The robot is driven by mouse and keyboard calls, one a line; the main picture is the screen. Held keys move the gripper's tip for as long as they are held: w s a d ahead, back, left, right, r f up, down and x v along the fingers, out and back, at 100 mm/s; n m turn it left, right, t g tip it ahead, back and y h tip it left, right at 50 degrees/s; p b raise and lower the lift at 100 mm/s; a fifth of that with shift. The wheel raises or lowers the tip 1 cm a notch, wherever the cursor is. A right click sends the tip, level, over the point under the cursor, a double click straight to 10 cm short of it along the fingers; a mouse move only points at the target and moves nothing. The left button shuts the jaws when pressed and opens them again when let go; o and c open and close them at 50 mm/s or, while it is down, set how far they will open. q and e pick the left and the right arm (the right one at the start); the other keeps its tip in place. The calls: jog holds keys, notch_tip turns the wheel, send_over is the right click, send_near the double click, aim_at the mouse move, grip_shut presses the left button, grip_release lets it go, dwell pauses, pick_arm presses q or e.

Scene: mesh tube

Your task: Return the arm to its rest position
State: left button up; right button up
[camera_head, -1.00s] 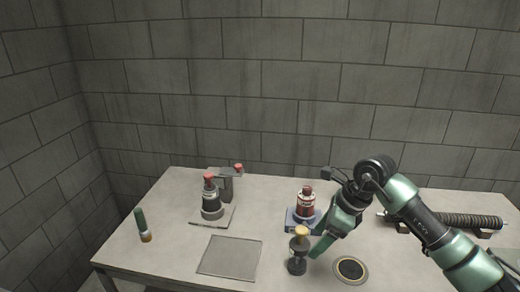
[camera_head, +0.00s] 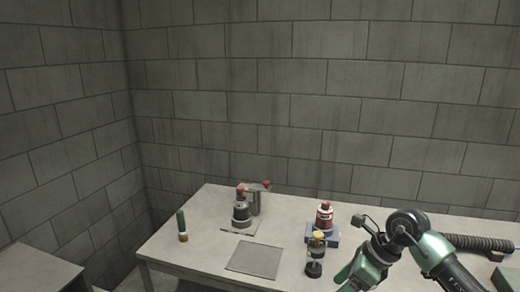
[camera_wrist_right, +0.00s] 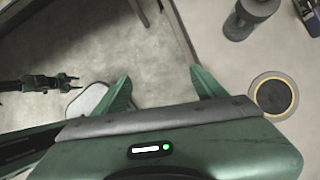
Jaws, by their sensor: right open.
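My right arm comes in from the right in the head view and bends down over the near part of the table (camera_head: 215,207). Its green gripper (camera_head: 352,278) is low in that view, partly cut off by the bottom edge. In the right wrist view the two green fingers (camera_wrist_right: 161,82) are spread wide with nothing between them. The table's edge and the grey floor (camera_wrist_right: 80,55) lie behind them. The gripper is apart from the small dark jar with a yellow top (camera_head: 314,266), which stands upright to its left.
A red-topped bottle (camera_head: 325,217) stands on a blue-grey block. Another bottle (camera_head: 241,212) stands by a grey stand. A green tube (camera_head: 182,226) is at left, a flat plate (camera_head: 255,260) in front, a ribbed hose (camera_head: 480,243) at right. A yellow-rimmed disc (camera_wrist_right: 273,96) lies near the jar.

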jog(key=w+a+f+m+t+y, duration=0.3)
jog(key=a+f+m+t+y, duration=0.2)
jog(key=a+f+m+y, duration=0.6)
jog(key=d+f+m+t+h, duration=0.5)
jog(key=d+f+m+h, duration=0.15)
jog(key=f+m, duration=0.65)
jog(key=s+d+f+m+g+h, duration=0.1)
jog(key=s+d+f+m+h, duration=0.25)
jog(key=s+f+m, duration=0.4)
jog(key=s+d+f+m+h, duration=0.3)
jog(key=s+d+f+m, duration=0.15)
jog(key=f, duration=0.65)
jog(key=s+f+m+g+h, duration=0.1)
jog(key=s+f+m+g, duration=0.2)
jog(key=s, duration=1)
jog(key=s+d+f+m+g+h, duration=0.1)
jog(key=s+f+m+g, duration=0.2)
jog(key=s+f, duration=0.5)
jog(key=s+f+m+g+h, duration=0.1)
jog(key=s+f+m+g, duration=0.2)
jog(key=s, duration=1.5)
notch_tip(320, 180, down, 2)
jog(key=shift+d+f+m+g+h, duration=0.15)
jog(key=shift+f+m+g+h, duration=0.15)
jog(key=shift+g, duration=0.1)
